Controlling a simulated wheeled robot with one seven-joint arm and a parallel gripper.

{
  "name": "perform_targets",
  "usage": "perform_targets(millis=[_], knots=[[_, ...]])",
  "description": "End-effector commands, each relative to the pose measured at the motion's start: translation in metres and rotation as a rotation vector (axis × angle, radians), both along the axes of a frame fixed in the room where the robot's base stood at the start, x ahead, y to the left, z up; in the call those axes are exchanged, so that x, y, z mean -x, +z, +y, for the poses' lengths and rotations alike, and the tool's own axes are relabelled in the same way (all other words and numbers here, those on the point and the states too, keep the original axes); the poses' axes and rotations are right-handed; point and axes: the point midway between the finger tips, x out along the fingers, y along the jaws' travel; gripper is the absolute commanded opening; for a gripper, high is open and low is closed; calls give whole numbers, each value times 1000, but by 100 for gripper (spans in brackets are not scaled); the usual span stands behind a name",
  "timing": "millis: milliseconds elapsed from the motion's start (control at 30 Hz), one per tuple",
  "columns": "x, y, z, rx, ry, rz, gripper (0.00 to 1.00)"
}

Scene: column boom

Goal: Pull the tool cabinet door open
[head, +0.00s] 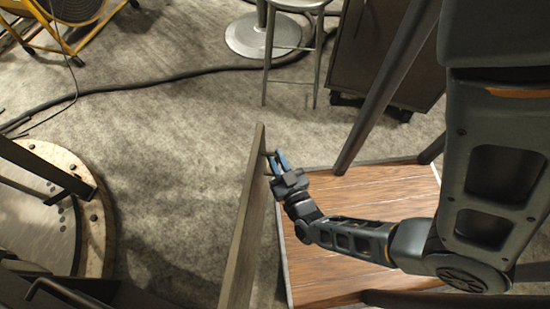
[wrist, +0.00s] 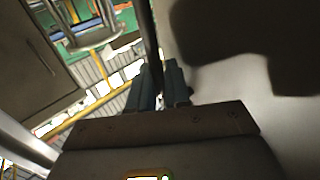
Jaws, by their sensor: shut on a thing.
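The door (head: 243,220) shows nearly edge-on in the head view as a tall thin grey-brown panel. A small bar handle (head: 268,156) stands out from its right face near the far end. My gripper (head: 279,161) reaches it from the right, and its blue fingers are shut on the handle. In the wrist view, my gripper (wrist: 161,88) has a dark upright bar, the handle (wrist: 154,45), between its fingers. The pale door face (wrist: 285,120) fills the right side there, with a dark shadow on it. The cabinet's inside and the door's hinge cannot be made out.
A wood-topped surface (head: 335,200) lies under my arm, right of the door. Dark slanted posts (head: 385,85) rise by it. A metal stool (head: 293,50) and a dark wheeled case (head: 385,50) stand behind. Left of the door is bare floor (head: 165,200), then a round platform (head: 75,165).

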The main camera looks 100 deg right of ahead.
Motion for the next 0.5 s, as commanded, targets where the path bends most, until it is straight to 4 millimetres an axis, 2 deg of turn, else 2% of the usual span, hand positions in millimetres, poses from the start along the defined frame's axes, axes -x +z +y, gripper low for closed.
perform_targets(millis=[33,167,500], knots=[[0,-1,0,-2,1,1,19],[0,-1,0,-2,1,1,32],[2,-1,6,-3,0,2,32]])
